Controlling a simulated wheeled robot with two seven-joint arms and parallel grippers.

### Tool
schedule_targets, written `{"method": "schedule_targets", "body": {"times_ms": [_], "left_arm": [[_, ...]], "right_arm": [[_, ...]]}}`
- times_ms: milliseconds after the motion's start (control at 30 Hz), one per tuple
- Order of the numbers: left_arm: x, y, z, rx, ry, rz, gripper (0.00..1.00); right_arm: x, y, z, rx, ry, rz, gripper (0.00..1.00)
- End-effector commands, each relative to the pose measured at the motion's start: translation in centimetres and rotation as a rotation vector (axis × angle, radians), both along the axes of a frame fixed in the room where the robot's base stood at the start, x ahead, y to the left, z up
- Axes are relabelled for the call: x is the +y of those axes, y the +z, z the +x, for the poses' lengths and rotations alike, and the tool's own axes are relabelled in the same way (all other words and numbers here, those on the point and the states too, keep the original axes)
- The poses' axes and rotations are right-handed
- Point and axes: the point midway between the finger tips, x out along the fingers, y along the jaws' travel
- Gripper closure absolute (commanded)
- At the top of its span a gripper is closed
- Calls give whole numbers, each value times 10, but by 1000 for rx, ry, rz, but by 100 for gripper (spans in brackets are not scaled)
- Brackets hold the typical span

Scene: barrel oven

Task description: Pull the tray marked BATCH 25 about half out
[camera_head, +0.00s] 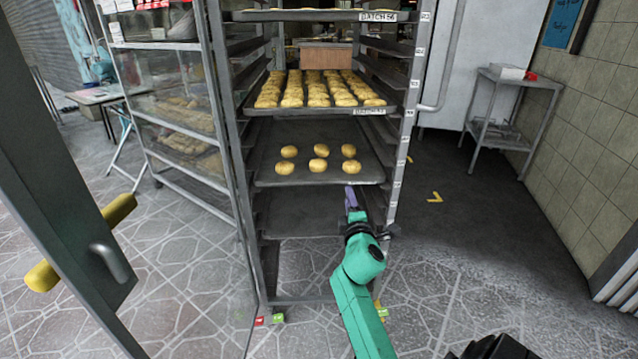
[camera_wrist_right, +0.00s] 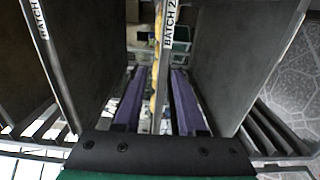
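The third tray down the rack (camera_head: 265,180) carries several round buns in two short rows. My right gripper (camera_head: 352,195) is at its front edge, right of the middle, and hides that part of the edge. In the right wrist view, a label reading BATCH 2 (camera_wrist_right: 170,25), its end cut off, is on this tray's front lip. The right gripper's purple fingers (camera_wrist_right: 157,95) are apart, one on each side of the lip, with gaps visible; I cannot see firm contact. My left gripper is not in view.
A fuller bun tray (camera_head: 300,109) sits above, and the tray marked BATCH 56 (camera_head: 320,15) higher still. A glazed rack (camera_head: 180,120) stands left, a dark panel with a yellow handle (camera_head: 80,240) nearer. A small metal table (camera_head: 510,100) stands back right. Floor right of the rack is clear.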

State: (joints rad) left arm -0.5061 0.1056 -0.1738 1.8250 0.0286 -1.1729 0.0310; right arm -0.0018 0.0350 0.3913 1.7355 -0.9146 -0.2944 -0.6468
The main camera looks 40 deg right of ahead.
Motion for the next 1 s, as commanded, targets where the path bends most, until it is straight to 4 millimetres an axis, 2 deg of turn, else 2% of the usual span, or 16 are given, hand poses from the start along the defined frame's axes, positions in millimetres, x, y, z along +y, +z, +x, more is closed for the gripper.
{"method": "schedule_targets", "body": {"times_ms": [167, 500, 633, 867, 967, 1000], "left_arm": [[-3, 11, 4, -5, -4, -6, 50], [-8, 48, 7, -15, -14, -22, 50], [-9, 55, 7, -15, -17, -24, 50], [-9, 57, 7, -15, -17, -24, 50], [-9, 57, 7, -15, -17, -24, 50], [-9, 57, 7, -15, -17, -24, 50]], "right_arm": [[-16, -1, 22, -1, 0, 0, 60], [-41, -2, 57, -1, 0, 2, 60], [-45, 0, 62, -2, 0, 2, 60], [-45, 0, 62, -1, 0, 3, 60], [-45, 0, 62, -1, 0, 3, 93], [-45, 0, 62, -2, 0, 2, 100]]}}
